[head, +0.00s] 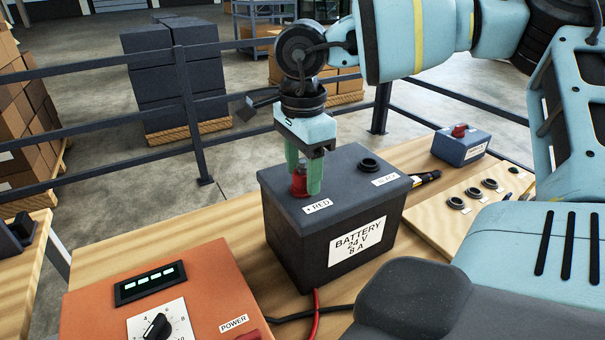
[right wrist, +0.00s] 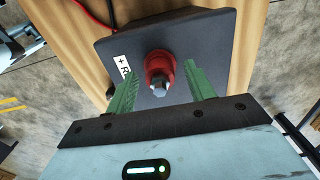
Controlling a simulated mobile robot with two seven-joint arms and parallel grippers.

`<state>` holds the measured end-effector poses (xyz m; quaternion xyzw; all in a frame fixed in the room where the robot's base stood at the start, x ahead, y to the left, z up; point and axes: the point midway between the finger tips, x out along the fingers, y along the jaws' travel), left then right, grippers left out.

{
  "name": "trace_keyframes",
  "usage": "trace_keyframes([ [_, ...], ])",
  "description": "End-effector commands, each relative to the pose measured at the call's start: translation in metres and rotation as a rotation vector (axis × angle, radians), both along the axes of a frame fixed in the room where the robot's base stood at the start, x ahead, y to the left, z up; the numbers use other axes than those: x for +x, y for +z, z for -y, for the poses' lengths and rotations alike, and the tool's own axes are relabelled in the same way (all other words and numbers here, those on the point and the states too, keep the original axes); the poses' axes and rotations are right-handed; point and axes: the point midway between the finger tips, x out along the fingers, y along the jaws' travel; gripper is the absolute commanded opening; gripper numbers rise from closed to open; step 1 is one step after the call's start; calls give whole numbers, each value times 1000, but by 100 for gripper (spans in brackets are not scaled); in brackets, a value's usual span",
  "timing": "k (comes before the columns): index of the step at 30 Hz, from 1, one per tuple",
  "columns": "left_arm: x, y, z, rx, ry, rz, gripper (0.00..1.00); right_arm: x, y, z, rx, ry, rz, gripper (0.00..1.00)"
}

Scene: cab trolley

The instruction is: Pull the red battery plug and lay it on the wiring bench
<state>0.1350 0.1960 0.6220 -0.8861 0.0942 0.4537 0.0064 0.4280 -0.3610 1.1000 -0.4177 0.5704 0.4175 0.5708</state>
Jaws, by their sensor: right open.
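The red battery plug (head: 299,184) stands in the "+ RED" terminal on top of the dark grey battery box (head: 300,238). My right gripper (head: 304,180) is over it, pointing down, with its green fingers on either side of the plug. In the right wrist view the red plug (right wrist: 159,72) sits between the open fingers, with a visible gap to each. The wiring bench (head: 185,240) is the wooden top under the battery. My left gripper is not in view.
An orange power unit (head: 205,270) with a dial stands at the front left. A blue box with a red knob (head: 461,144) and a board with several ring sockets (head: 455,204) lie to the right.

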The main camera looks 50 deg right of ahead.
Motion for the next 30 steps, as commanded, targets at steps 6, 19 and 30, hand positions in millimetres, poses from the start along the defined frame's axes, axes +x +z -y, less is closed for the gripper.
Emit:
trace_keyframes([
  [6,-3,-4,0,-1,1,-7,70,0,-1,0,0,0,-1,54],
  [19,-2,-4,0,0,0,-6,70,0,0,0,0,0,0,54],
  [30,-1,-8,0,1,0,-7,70,0,-1,0,0,0,-2,54],
])
